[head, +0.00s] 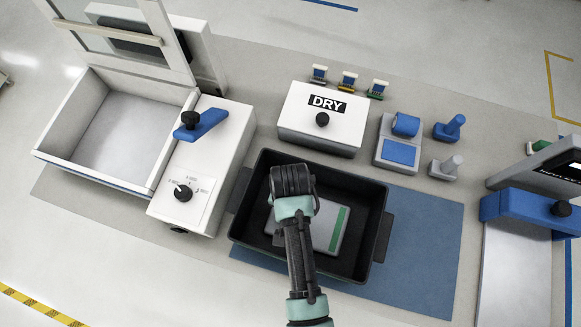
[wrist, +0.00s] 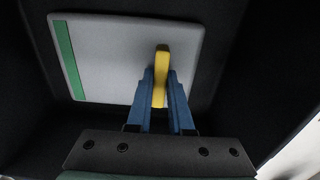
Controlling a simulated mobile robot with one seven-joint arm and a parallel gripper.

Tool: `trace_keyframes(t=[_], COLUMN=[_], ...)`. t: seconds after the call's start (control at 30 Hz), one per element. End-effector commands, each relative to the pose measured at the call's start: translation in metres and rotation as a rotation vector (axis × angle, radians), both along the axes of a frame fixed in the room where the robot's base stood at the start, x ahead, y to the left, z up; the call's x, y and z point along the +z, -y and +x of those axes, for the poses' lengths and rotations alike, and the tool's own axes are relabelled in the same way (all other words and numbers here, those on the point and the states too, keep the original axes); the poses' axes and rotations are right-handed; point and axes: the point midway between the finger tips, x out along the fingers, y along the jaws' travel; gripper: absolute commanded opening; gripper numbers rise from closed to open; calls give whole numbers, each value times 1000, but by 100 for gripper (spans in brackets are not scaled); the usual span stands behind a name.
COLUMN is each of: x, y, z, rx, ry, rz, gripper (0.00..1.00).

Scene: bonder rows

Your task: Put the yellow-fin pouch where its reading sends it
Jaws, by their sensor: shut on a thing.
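The pouch is a flat grey rectangle with a green stripe along one end; it shows in the head view (head: 325,231) and the wrist view (wrist: 105,55). Its yellow fin (wrist: 160,75) stands up from its face. My gripper (wrist: 161,88) is shut on this fin, with a blue finger on each side. The pouch is inside the black tray (head: 262,168), within its walls; I cannot tell whether it touches the floor. My arm hides the fin and part of the pouch in the head view. A white box marked DRY (head: 318,124), with a black knob, stands behind the tray.
An open-lidded white chamber (head: 175,150) with a blue lever (head: 203,124) and dial stands left. Several small coloured items, a blue-topped device (head: 398,150) and two knobbed stamps (head: 449,127) stand behind right. A machine (head: 535,205) stands far right. The blue mat (head: 425,245) is bare right of the tray.

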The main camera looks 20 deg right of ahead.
Motion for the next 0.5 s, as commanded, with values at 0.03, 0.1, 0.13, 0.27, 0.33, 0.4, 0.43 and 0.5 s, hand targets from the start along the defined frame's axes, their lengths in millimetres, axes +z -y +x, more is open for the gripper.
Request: trace_keyframes(t=[0.03, 0.1, 0.13, 0.27, 0.33, 0.4, 0.43, 0.5], x=[1, 1, 0, -3, -2, -2, -2, -2], y=[0, 0, 0, 0, 0, 0, 0, 0], z=[0, 0, 0, 0, 0, 0, 0, 0], rx=[0, 0, 0, 0, 0, 0, 0, 0], ry=[1, 1, 0, 0, 0, 0, 0, 0], rz=[-1, -1, 0, 0, 0, 0, 0, 0], gripper=[0, 0, 0, 21, 34, 46, 49, 49])
